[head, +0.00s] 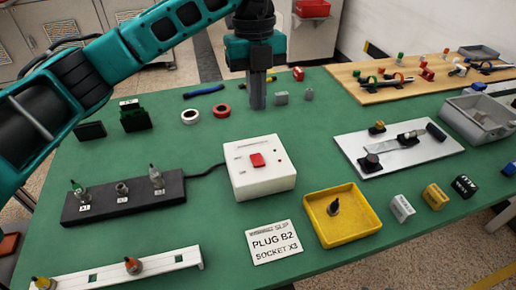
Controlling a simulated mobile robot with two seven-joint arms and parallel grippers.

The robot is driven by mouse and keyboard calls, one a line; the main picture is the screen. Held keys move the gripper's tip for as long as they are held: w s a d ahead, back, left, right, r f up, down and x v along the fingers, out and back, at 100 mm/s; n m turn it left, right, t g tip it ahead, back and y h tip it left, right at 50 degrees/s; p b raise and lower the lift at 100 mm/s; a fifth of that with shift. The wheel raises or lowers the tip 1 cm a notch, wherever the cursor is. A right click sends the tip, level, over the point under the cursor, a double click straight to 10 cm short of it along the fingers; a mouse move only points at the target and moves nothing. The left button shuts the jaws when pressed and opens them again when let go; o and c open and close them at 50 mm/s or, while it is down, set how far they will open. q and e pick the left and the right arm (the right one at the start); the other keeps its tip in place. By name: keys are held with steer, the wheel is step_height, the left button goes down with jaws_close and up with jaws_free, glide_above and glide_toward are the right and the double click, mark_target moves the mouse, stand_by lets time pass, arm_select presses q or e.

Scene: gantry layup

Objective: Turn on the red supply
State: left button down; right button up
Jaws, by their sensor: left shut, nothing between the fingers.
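A white supply box (262,180) with a red switch (257,160) on its top stands near the middle of the green table. A small red dot shows on the box top, right of the switch. I cannot tell from this view which way the switch is set. My left gripper (258,104) points straight down behind the box, apart from it. Its fingers are shut and empty. My right gripper is not in view.
A black cable runs from the box to a black socket block (122,202) on the left. A yellow tray (370,222) and a card (273,242) lie in front. Tape rings (190,117) lie left of my gripper. A white plate (440,152) is at right.

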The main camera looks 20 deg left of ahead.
mark_target(259, 164)
arm_select(q)
steer(key=f, duration=0.4)
steer(key=s+f, duration=0.1)
steer(key=f, duration=0.4)
steer(key=d+f, duration=0.1)
steer(key=f, duration=0.4)
steer(key=shift+s, duration=0.2)
steer(key=shift+s+f, duration=0.15)
steer(key=shift+f, duration=0.1)
steer(key=shift+w+a+r+b, duration=0.25)
steer(key=shift+w+a, duration=0.2)
steer(key=shift+w, duration=0.25)
steer(key=shift+r, duration=0.1)
